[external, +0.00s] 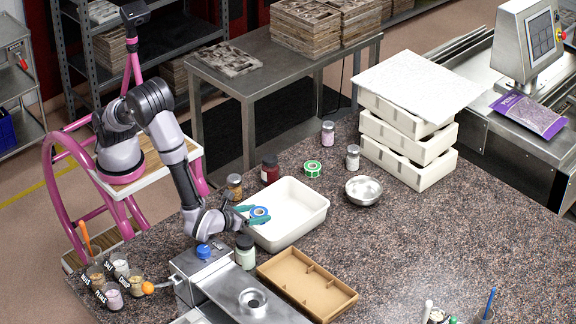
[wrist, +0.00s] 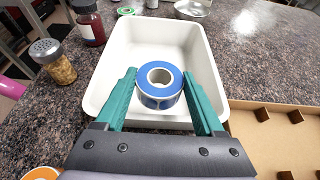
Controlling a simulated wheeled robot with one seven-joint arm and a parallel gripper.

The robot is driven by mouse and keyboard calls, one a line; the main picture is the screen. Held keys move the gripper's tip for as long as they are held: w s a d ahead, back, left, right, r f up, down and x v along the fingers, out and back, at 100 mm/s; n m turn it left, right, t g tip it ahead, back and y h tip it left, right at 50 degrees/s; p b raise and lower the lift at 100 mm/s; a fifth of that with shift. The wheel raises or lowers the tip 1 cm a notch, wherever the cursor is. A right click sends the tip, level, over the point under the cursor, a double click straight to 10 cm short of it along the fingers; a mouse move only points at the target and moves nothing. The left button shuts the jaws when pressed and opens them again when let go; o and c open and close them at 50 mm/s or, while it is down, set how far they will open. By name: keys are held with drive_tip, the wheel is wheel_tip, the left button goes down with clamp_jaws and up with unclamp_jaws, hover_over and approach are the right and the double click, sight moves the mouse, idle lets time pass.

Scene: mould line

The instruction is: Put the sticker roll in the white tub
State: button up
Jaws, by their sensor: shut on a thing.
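A blue sticker roll (wrist: 160,85) with a white core is held between the green fingers of my gripper (wrist: 161,98). It also shows in the external view (external: 259,213). The white tub (external: 290,208) is an open rectangular tub on the speckled counter. My gripper (external: 254,215) is shut on the roll over the tub's left side in the external view. In the wrist view the roll overlaps the near part of the tub (wrist: 200,60), whose floor looks empty. I cannot tell how high the roll is above the floor.
A green roll (external: 313,169), a dark red jar (external: 270,169), a spice shaker (external: 235,187) and a metal bowl (external: 363,190) stand around the tub. A brown divided tray (external: 307,284) and a pale green jar (external: 245,252) are in front. Stacked white trays (external: 408,143) stand behind right.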

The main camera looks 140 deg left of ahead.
drive_tip(key=shift+f, duration=0.15)
drive_tip(key=o, duration=1.3)
drive_tip(key=shift+o, duration=0.2)
drive_tip(key=shift+r, duration=0.5)
drive_tip(key=v, duration=1.2)
drive_tip(key=s+d+r+n+t+h, duration=0.1)
drive_tip(key=s+r+n+t+h, duration=0.2)
drive_tip(key=s+r, duration=0.9)
drive_tip(key=s+d+r+n+t+h, duration=0.2)
drive_tip(key=s+r+n+t+h, duration=0.2)
drive_tip(key=s+r+n+h, duration=0.4)
drive_tip(key=s+r+n, duration=0.3)
drive_tip(key=s+r, duration=0.1)
drive_tip(key=r, duration=0.2)
drive_tip(key=shift+d, duration=0.35)
